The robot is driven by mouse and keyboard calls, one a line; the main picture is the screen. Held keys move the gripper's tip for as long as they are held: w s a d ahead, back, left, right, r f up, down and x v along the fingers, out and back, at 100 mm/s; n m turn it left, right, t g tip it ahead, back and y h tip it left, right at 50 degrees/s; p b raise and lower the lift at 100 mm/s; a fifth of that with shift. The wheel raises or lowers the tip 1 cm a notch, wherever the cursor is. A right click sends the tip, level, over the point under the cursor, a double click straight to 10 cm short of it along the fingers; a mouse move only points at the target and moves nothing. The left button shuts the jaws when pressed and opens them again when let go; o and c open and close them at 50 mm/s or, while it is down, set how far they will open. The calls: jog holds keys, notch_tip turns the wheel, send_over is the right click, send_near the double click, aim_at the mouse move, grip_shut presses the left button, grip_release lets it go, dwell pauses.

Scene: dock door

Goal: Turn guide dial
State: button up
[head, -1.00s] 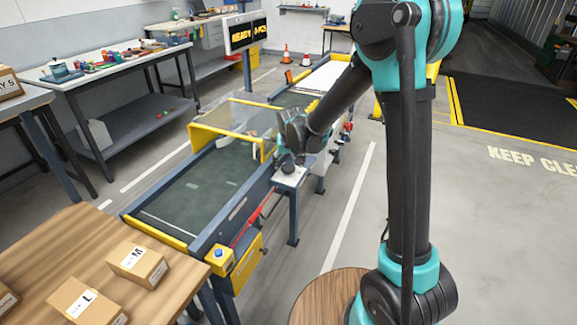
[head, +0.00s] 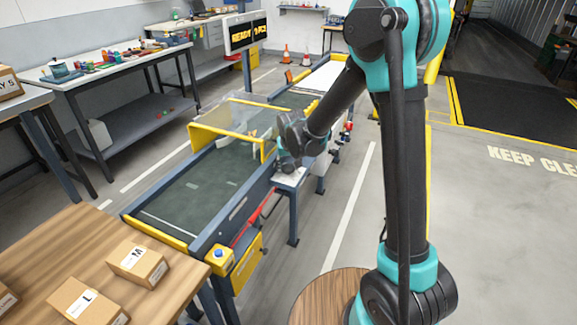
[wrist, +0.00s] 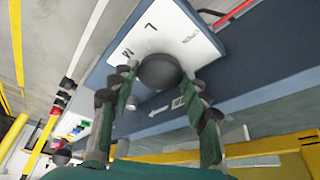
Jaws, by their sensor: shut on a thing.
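The guide dial (wrist: 159,70) is a dark round knob on a white plate (wrist: 187,25) marked with letters, of which L and M can be read. The white plate also shows beside the conveyor in the head view (head: 288,180). My gripper (wrist: 160,84) has one finger on each side of the dial and is shut on it. In the head view my gripper (head: 287,160) is over the plate and hides the dial. The dial's pointer mark cannot be made out.
The conveyor (head: 185,205) has yellow ends and a clear guard (head: 238,118) next to my gripper. A lit sign (head: 246,32) stands behind. Boxes marked M (head: 138,263) and L (head: 85,302) lie on a wooden table at the front left. The floor at right is clear.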

jog(key=shift+d+n+g+y, duration=0.1)
jog(key=shift+n+g+y, duration=0.35)
jog(key=shift+n, duration=1.15)
jog(key=shift+t, duration=0.25)
jog(key=o, duration=1.2)
jog(key=shift+c, duration=0.2)
jog(key=v, duration=1.2)
jog(key=shift+w+d, duration=0.1)
jog(key=shift+d, duration=0.1)
